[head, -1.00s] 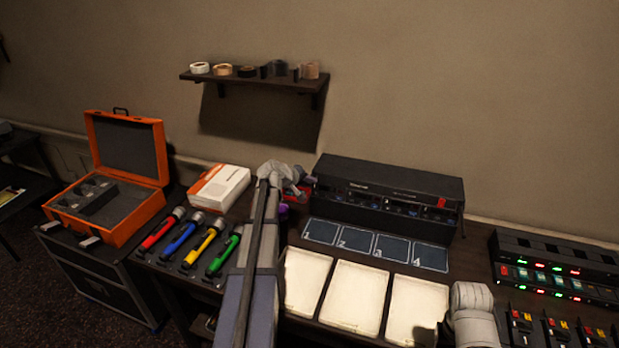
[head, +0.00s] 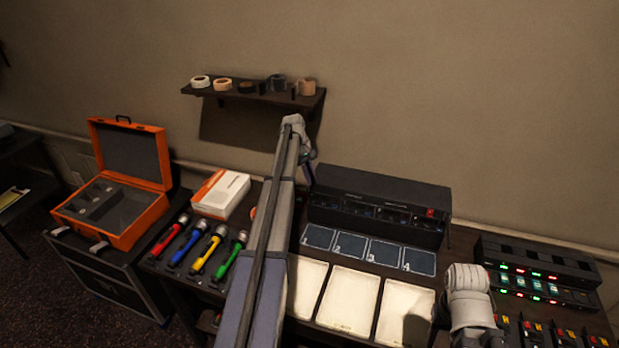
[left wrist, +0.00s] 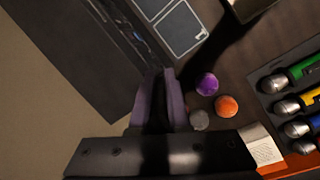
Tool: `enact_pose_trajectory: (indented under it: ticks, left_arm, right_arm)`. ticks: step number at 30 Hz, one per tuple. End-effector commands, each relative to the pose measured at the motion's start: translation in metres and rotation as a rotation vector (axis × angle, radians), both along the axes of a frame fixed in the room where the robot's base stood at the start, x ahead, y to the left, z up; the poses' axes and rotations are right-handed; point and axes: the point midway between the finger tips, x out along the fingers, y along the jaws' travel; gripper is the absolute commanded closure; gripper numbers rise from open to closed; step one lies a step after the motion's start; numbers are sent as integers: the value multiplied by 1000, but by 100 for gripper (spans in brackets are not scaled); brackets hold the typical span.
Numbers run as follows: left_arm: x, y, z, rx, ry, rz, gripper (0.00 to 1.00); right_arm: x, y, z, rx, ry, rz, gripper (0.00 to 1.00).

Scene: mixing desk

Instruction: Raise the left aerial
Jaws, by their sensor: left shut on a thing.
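The black receiver unit (head: 375,205) stands at the back of the desk, with a row of displays on its front. It also shows in the left wrist view (left wrist: 85,60). My left gripper (head: 309,176) is at the unit's left end, above its top. In the left wrist view its fingers (left wrist: 160,98) are shut, with a dark strip between them. This fits the left aerial, but the fingers hide most of it and I cannot make out its angle. My right arm shows at the lower right; its gripper is out of view.
Purple (left wrist: 207,84), orange (left wrist: 227,106) and grey (left wrist: 199,120) foam balls are near the left gripper. Several coloured microphones (head: 232,258) lie left of my arm, with a white-orange box (head: 222,195) behind them. A wall shelf (head: 262,97) with tape rolls hangs above.

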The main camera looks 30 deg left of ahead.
Motion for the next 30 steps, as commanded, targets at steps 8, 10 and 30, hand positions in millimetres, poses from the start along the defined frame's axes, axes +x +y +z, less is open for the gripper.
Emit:
enact_pose_trajectory:
  ticks: [8,10,30]
  left_arm:
    - [1,0,2,-22,94,-1,100]
    - [1,0,2,-25,106,-1,100]
    - [0,0,3,-28,119,-1,68]
  right_arm:
    - [0,0,3,0,0,-1,50]
    - [0,0,3,0,0,-1,50]
    - [0,0,3,0,0,-1,50]
